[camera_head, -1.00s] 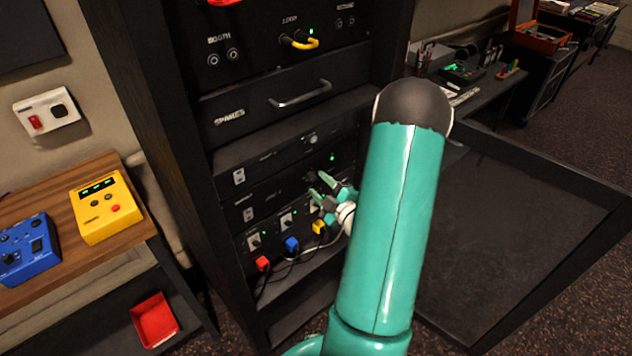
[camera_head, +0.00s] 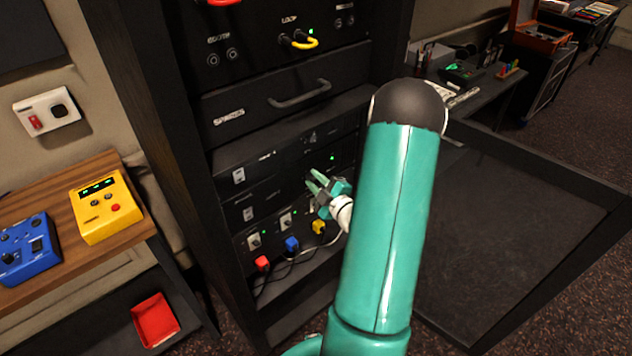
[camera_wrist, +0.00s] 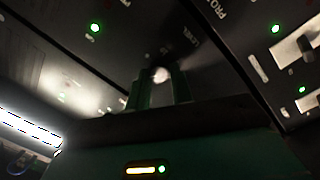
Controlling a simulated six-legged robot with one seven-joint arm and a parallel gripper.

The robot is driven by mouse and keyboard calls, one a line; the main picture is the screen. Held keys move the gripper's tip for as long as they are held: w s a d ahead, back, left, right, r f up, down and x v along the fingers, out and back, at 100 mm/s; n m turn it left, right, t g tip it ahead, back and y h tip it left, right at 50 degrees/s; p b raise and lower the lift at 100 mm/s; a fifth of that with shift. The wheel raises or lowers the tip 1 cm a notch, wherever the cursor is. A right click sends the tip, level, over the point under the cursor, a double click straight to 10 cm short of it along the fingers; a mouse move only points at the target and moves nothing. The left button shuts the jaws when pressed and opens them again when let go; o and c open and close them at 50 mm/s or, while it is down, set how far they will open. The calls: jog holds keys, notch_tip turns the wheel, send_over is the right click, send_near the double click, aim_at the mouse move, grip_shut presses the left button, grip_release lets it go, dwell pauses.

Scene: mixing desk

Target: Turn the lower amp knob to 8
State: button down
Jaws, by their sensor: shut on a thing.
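The amps sit in the black rack, one above the other. The lower amp (camera_head: 268,194) is just below, also with a white switch. My gripper (camera_head: 313,183) reaches in from the right at the lower amp's front. Its fingers are shut on the lower amp knob (camera_wrist: 160,73), a pale blurred spot between the fingertips in the wrist view. In the head view the fingers hide this knob. Its pointer and scale cannot be read.
Below the amps are several switches with red (camera_head: 262,263), blue (camera_head: 292,243) and yellow (camera_head: 318,227) plugs and cables. A drawer with a handle (camera_head: 300,94) is above. An open rack door (camera_head: 520,250) stands at the right.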

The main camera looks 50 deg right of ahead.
jog(key=shift+m, duration=0.3)
jog(key=m, duration=0.5)
jog(key=shift+r+g, duration=0.1)
jog(key=shift+g, duration=0.2)
jog(key=m, duration=0.5)
jog(key=shift+d+m+y, duration=0.15)
jog(key=shift+m+y, duration=0.15)
jog(key=shift+y, duration=0.1)
jog(key=c, duration=1.2)
grip_release()
jog(key=shift+c, duration=0.2)
